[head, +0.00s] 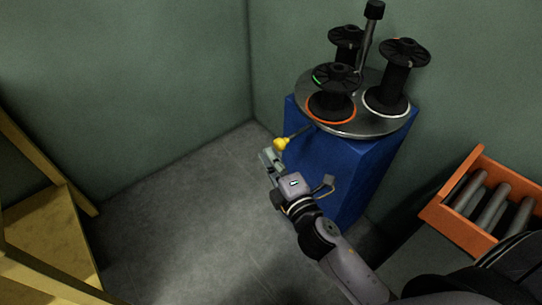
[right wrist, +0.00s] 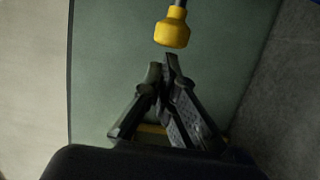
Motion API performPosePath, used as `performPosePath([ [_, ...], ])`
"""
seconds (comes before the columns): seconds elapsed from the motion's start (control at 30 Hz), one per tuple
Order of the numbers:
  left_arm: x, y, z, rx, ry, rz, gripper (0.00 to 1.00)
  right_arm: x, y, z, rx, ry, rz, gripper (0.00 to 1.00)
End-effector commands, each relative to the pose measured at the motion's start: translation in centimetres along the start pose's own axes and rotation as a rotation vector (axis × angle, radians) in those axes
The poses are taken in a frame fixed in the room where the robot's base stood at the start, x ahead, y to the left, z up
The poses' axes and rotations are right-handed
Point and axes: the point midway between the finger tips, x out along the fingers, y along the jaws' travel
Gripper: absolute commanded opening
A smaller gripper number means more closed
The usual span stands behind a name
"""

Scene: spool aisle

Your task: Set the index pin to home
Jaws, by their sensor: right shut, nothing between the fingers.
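The index pin has a yellow knob (head: 281,144) on a thin rod that sticks out from the upper left of the blue pedestal (head: 330,165). The yellow knob (right wrist: 172,33) also shows at the top of the right wrist view, on a grey rod. My right gripper (head: 268,157) is just below and left of the knob. In the right wrist view its fingertips (right wrist: 163,66) are together, with nothing between them, and a small gap shows between them and the knob. My left gripper is not in view.
A round metal turntable (head: 362,124) on the pedestal carries black spools (head: 388,90) and a post with a black top (head: 374,10). An orange bin (head: 458,228) with grey cylinders is at right. A yellow wooden structure (head: 45,235) is at left. Grey floor between is clear.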

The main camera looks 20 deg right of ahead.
Motion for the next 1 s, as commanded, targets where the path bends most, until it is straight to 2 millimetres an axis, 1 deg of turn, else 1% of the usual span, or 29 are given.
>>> performPosePath([
  [0.1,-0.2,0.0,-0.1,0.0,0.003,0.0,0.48,0.1,0.1,0.6,-0.002,0.0,-0.001,0.0],
  [0.13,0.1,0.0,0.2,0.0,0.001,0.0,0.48,0.3,0.1,1.0,-0.003,0.001,-0.001,0.0],
  [0.2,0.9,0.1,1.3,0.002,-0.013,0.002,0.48,0.6,0.1,2.2,-0.006,-0.001,-0.002,0.0],
  [0.3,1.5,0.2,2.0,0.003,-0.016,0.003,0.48,0.9,0.1,3.6,-0.003,0.0,-0.001,0.0],
  [0.37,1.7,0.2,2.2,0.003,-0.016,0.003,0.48,1.0,0.1,4.0,-0.002,0.0,0.0,0.0],
  [0.77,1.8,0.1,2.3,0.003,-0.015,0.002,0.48,0.8,0.0,4.1,0.0,-0.001,0.0,0.0],
  [0.87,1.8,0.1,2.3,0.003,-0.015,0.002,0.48,0.1,-0.1,4.1,0.001,-0.001,0.0,0.0],
  [1.0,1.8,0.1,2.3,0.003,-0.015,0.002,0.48,-2.0,-0.1,4.1,0.003,-0.002,-0.004,0.0],
])
